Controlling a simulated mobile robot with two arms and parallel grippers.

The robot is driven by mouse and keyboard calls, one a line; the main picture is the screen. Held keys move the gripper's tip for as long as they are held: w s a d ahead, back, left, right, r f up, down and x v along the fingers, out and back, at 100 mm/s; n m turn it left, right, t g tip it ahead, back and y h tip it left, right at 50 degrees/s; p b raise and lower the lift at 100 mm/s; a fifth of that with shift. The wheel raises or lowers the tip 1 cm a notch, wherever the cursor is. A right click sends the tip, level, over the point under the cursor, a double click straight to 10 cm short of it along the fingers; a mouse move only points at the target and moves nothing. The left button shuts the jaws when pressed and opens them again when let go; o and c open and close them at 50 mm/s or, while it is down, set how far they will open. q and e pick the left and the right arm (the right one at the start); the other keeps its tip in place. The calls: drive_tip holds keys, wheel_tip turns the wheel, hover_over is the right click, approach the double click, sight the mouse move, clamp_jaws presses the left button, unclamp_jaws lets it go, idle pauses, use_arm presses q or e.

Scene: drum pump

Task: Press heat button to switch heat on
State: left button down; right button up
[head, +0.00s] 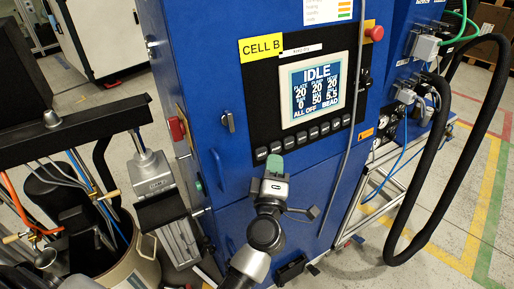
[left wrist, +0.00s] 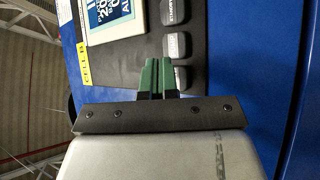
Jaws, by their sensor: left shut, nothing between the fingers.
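The control panel (head: 247,108) is a black plate on a blue cabinet, with a row of dark buttons (head: 313,131) under its lit screen (head: 321,91). The screen reads IDLE and "ALL OFF". My left gripper (head: 272,163) has green fingertips, shut and empty, just in front of the left end of the row. In the left wrist view the shut fingertips (left wrist: 158,76) lie beside the lowest visible button (left wrist: 180,78) and partly overlap it; contact cannot be told. My right gripper is not in view.
A yellow CELL B label (head: 262,48) and a red knob (head: 376,33) are on the cabinet. A thin grey conduit (head: 351,130) runs down right of the buttons. A thick black hose (head: 489,120) loops at the right. A bin (head: 137,267) stands at lower left.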

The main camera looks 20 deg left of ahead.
use_arm(q)
drive_tip(key=shift+s+a, duration=0.1)
drive_tip(key=shift+a, duration=0.15)
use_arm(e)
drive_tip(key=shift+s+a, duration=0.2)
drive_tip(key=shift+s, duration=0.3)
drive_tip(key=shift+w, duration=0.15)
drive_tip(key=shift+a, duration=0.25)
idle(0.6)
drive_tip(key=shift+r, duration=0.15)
use_arm(q)
drive_tip(key=shift+w+a, duration=0.25)
drive_tip(key=shift+a, duration=0.05)
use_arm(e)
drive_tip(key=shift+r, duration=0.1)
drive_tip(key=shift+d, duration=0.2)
